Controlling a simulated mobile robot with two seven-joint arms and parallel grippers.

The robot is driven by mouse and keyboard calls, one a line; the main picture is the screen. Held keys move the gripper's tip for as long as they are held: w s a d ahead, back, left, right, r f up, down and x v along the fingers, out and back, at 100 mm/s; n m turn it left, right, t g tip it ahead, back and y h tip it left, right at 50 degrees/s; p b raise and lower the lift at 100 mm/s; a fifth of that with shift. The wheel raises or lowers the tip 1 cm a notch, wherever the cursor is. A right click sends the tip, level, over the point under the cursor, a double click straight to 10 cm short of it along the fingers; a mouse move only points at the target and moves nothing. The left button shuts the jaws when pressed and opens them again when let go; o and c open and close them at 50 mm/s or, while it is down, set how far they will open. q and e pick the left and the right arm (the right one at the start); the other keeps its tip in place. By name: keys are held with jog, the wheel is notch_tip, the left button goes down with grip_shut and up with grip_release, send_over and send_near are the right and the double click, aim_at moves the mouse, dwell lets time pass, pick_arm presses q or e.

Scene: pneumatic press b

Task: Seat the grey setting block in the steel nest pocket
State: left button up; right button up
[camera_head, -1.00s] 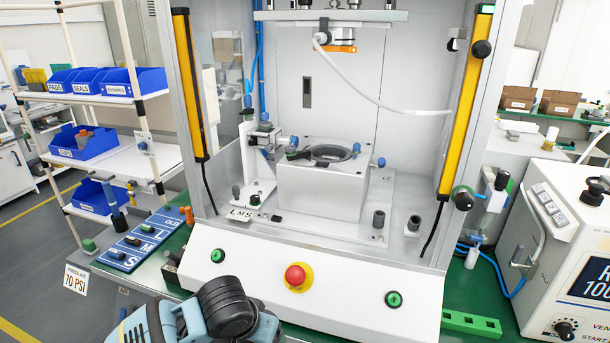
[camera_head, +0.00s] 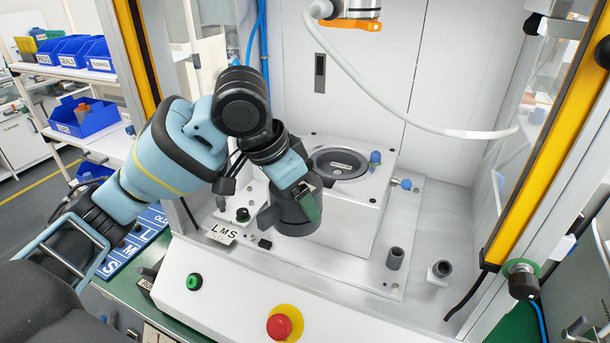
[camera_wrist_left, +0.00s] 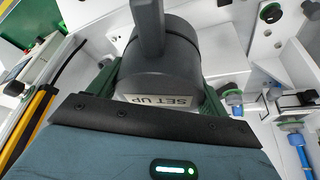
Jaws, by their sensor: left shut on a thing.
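The grey setting block (camera_head: 292,218) is a dark grey rounded piece held in my left gripper (camera_head: 290,203), in front of the nest's left side. In the left wrist view the block (camera_wrist_left: 160,62) fills the middle, with an upright bar and a "SET UP" label; green finger pads (camera_wrist_left: 212,104) flank it. The steel nest (camera_head: 352,208) is a pale box with a round dark pocket (camera_head: 342,164) on top, and a small label shows inside the pocket. The block is outside the pocket, partly covering the nest's front-left corner. My right gripper is not in view.
Blue-capped knobs (camera_head: 375,158) stand at the nest's right edge. Grey cups (camera_head: 395,258) are at the front right of the base plate. The press head (camera_head: 355,15) hangs above; a white hose (camera_head: 430,128) curves right.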

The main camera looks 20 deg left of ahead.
pick_arm(q)
jog(key=shift+s+r, duration=0.25)
jog(key=shift+s, duration=0.05)
jog(key=shift+w+d+f+b, duration=0.1)
jog(key=shift+w+f+b, duration=0.2)
jog(key=shift+w, duration=2.85)
jog(key=shift+w+d+f+b, duration=0.1)
jog(key=shift+w+b, duration=0.3)
jog(key=shift+w, duration=2.75)
jog(key=shift+w+d+f+b, duration=0.1)
jog(key=shift+w+f+b, duration=0.2)
jog(key=shift+w, duration=2.85)
jog(key=shift+w+d+b, duration=0.1)
jog(key=shift+w+b, duration=0.6)
jog(key=shift+w, duration=1.75)
jog(key=shift+w+r, duration=0.1)
jog(key=shift+w, duration=0.1)
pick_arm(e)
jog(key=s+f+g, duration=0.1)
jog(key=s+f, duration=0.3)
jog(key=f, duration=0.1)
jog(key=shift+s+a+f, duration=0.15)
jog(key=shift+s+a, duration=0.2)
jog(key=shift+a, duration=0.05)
pick_arm(q)
jog(key=shift+f, duration=1.7)
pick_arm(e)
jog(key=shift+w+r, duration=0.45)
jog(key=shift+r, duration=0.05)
